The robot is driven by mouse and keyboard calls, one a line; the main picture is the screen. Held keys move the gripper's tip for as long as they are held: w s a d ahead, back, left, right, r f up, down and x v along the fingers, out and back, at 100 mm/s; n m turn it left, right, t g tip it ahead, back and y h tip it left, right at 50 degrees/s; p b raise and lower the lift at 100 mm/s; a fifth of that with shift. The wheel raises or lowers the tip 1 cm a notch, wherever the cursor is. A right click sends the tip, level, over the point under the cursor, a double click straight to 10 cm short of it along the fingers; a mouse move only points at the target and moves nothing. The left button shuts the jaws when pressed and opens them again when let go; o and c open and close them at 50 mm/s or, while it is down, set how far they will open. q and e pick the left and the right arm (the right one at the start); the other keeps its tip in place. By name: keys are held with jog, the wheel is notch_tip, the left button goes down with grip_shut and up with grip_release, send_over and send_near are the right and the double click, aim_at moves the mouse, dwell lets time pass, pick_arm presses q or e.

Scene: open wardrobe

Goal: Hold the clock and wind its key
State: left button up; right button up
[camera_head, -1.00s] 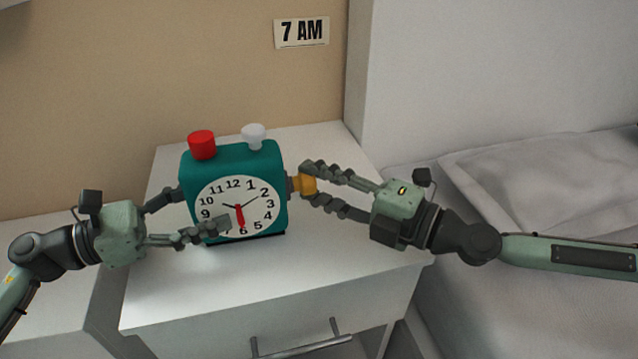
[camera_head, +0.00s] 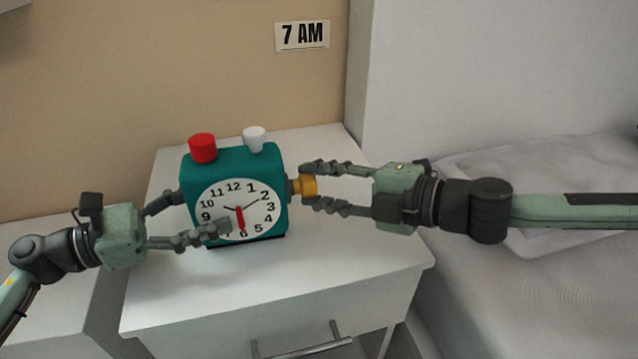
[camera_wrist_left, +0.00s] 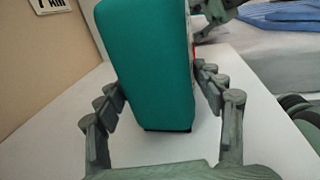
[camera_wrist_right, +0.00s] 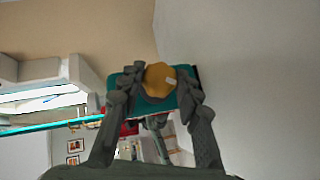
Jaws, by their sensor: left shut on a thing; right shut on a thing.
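The teal clock (camera_head: 237,165) stands upright on the white nightstand, its white dial facing me. Its dial has black hands and a red hand pointing near 6. A red knob (camera_head: 202,148) and a white knob (camera_head: 254,139) sit on its top. The yellow key (camera_head: 307,187) sticks out of its right side; it also shows in the right wrist view (camera_wrist_right: 160,80). My left gripper (camera_head: 199,213) is shut on the clock, one finger across the dial and one behind; the left wrist view shows the clock (camera_wrist_left: 147,65) between the fingers. My right gripper (camera_head: 314,187) is shut on the key.
The nightstand (camera_head: 200,290) has a drawer handle (camera_head: 300,345) at its front. A "7 AM" sign (camera_head: 302,35) hangs on the wall behind. A bed (camera_head: 530,270) lies to the right, below my right arm. The nightstand top in front of the clock is clear.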

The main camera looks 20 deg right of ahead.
jog(key=shift+s+a, duration=0.15)
jog(key=shift+s, duration=0.05)
jog(key=o, duration=1)
jog(key=shift+o, duration=0.8)
jog(key=shift+w, duration=0.1)
jog(key=shift+f+n+t+y, duration=0.15)
jog(key=shift+n+t+y, duration=0.25)
jog(key=shift+n+t, duration=0.3)
